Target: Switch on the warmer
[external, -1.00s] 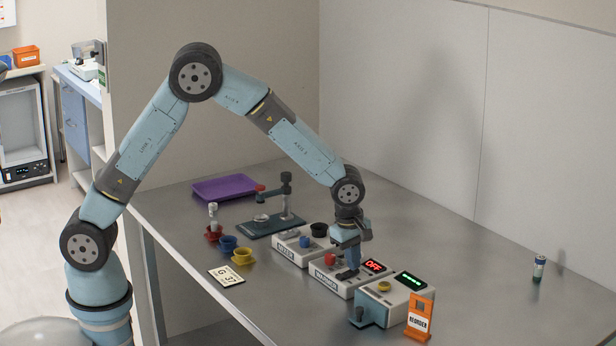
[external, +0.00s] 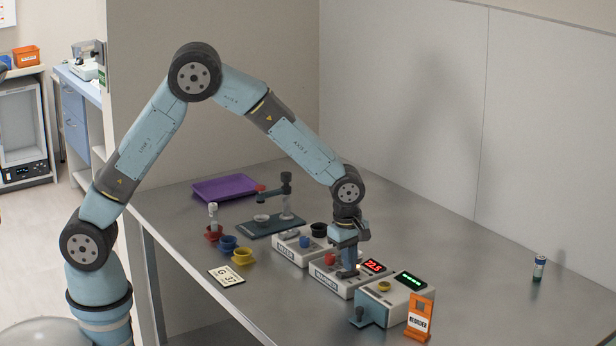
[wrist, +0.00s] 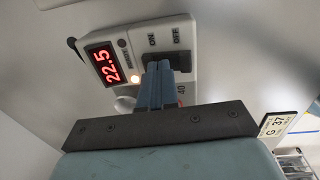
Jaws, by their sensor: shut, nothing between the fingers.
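The warmer (external: 331,281) is a white box on the metal table. Its display (external: 374,266) is lit red; in the wrist view the display (wrist: 105,64) reads 22.5. My gripper (external: 347,272) is shut and empty, pointing down over the warmer. In the wrist view the gripper's tips (wrist: 160,66) are at the ON end of the switch and cover part of it; I cannot tell whether they still touch.
A white box with a blue knob (external: 305,241) stands just behind the warmer. A box with a green display (external: 410,281) and an orange sign (external: 420,316) stand close in front. Small coloured cups (external: 242,256) and a card (external: 226,275) lie left. The table's right side is mostly clear.

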